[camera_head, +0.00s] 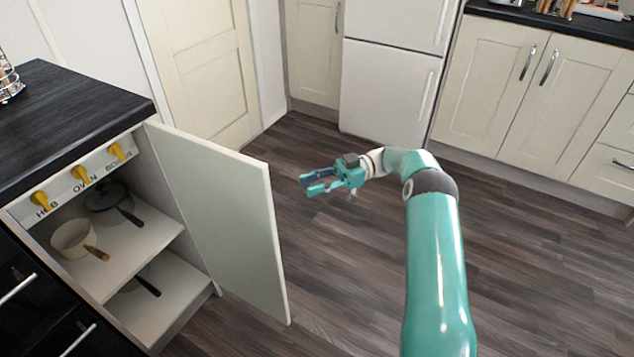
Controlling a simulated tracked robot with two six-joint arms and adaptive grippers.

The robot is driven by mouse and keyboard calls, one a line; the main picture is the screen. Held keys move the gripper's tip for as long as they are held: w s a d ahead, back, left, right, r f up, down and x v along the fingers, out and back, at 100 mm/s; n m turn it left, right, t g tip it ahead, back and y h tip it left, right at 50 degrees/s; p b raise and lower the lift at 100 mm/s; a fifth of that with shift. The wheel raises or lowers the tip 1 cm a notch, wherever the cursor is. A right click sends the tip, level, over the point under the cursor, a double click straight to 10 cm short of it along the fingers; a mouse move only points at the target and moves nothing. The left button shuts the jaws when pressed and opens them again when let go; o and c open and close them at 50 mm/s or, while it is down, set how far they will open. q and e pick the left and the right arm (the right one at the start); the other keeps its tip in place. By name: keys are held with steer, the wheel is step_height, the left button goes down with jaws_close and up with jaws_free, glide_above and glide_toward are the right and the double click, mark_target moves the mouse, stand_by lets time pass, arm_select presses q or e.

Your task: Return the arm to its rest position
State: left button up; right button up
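My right arm (437,260) is teal and reaches in from the bottom right, bent at a dark joint and pointing left. My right gripper (307,184) is in mid-air above the wooden floor. Its two fingers are apart with nothing seen between them. It is to the right of the open cabinet door (222,215), with a gap between them. My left gripper is not in the picture.
The open cabinet on the left holds a cream pot (72,238) and a dark pan (105,196) on its upper shelf. A black worktop (75,105) is above. A white fridge (388,95) and cupboards (520,90) stand behind. The floor (540,270) at right is clear.

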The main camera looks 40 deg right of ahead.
steer(key=shift+s+d, duration=0.15)
steer(key=shift+d, duration=0.3)
